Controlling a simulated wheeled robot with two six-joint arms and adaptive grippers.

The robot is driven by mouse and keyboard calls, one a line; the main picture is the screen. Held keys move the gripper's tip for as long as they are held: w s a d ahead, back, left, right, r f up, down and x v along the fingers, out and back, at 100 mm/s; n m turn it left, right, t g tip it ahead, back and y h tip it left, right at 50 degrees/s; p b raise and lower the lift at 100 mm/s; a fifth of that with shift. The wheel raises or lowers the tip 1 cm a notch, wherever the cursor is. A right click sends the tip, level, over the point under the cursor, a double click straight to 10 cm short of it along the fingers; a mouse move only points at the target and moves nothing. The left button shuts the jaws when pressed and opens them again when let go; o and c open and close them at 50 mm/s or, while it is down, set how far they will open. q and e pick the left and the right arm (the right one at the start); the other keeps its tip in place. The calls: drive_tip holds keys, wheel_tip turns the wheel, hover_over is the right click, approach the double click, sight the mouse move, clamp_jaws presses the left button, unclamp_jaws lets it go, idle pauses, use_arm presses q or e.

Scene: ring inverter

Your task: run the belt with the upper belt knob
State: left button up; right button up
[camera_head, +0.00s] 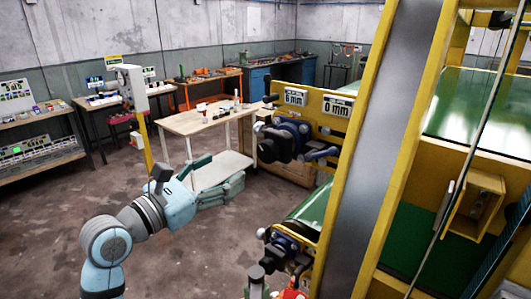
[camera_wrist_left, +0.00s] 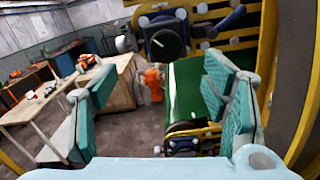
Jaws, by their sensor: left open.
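The upper belt knob (camera_head: 267,150) is a dark round knob on the yellow panel of the machine, with a blue part behind it. It also shows at the top of the left wrist view (camera_wrist_left: 165,43), facing the camera. My left gripper (camera_head: 226,179) is open and empty, to the left of and slightly below the knob in the head view. In the left wrist view its teal fingers (camera_wrist_left: 160,100) are spread wide, and the knob lies beyond and above them. No contact with the knob shows.
Below is a second dark knob assembly (camera_head: 280,252), beside a green belt (camera_head: 313,212). Yellow posts and a grey sloped panel (camera_head: 370,130) fill the right side. A wooden table (camera_head: 195,121) stands behind my gripper. Open floor (camera_head: 200,255) lies at lower left.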

sight(265, 153)
use_arm(q)
drive_tip(key=shift+g, duration=0.3)
drive_tip(key=x, duration=0.9)
drive_tip(key=f+p+x, duration=0.1)
drive_tip(key=x, duration=0.4)
drive_tip(key=shift+d, duration=0.45)
drive_tip(key=shift+a, duration=0.15)
drive_tip(key=c, duration=1.2)
drive_tip(key=shift+s+m, duration=0.1)
drive_tip(key=shift+m, duration=3.2)
